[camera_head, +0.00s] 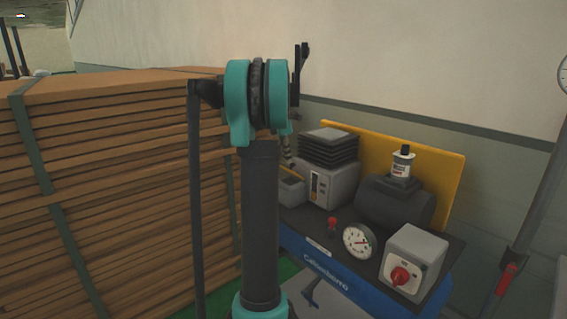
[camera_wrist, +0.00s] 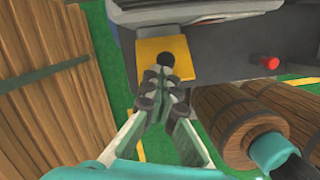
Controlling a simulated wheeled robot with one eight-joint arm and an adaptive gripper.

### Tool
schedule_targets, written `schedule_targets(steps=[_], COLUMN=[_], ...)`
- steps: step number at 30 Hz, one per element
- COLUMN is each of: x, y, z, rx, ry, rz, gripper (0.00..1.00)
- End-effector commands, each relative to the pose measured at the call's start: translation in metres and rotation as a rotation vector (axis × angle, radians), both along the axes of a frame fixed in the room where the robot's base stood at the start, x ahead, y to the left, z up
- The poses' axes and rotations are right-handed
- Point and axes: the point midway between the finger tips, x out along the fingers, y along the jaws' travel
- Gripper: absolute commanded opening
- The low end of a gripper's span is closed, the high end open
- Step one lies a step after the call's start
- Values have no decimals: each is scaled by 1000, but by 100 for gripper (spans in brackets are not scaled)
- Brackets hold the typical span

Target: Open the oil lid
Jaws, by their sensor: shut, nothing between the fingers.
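In the wrist view, a yellow square plate (camera_wrist: 180,47) carries a round black cap (camera_wrist: 168,59), which may be the oil lid; no label shows. My gripper (camera_wrist: 164,75) is shut and empty, its fingertips just below the cap in the picture. I cannot tell whether they touch it. In the head view, my arm hides most of my gripper; only a small part shows above the machine's left end. A white bottle with a black top (camera_head: 402,160) stands on the dark tank (camera_head: 393,205) of the machine.
The blue-based machine (camera_head: 330,272) has a gauge (camera_head: 359,240), a red switch (camera_head: 401,276) and a small red knob (camera_head: 332,222). Stacked wooden boards (camera_head: 110,180) stand close on the left. Wooden barrels (camera_wrist: 228,120) show at lower right in the wrist view.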

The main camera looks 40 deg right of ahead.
Motion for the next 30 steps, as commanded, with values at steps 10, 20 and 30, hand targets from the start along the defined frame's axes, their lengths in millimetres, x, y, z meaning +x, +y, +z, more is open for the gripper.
schedule_targets(steps=[10, 20, 30], x=[2, 3, 4], y=[-24, -47, -52], z=[8, 10, 10], rx=[128, 127, 126], ry=[10, 11, 11], rz=[-2, -1, -1], gripper=[0, 0, 0])
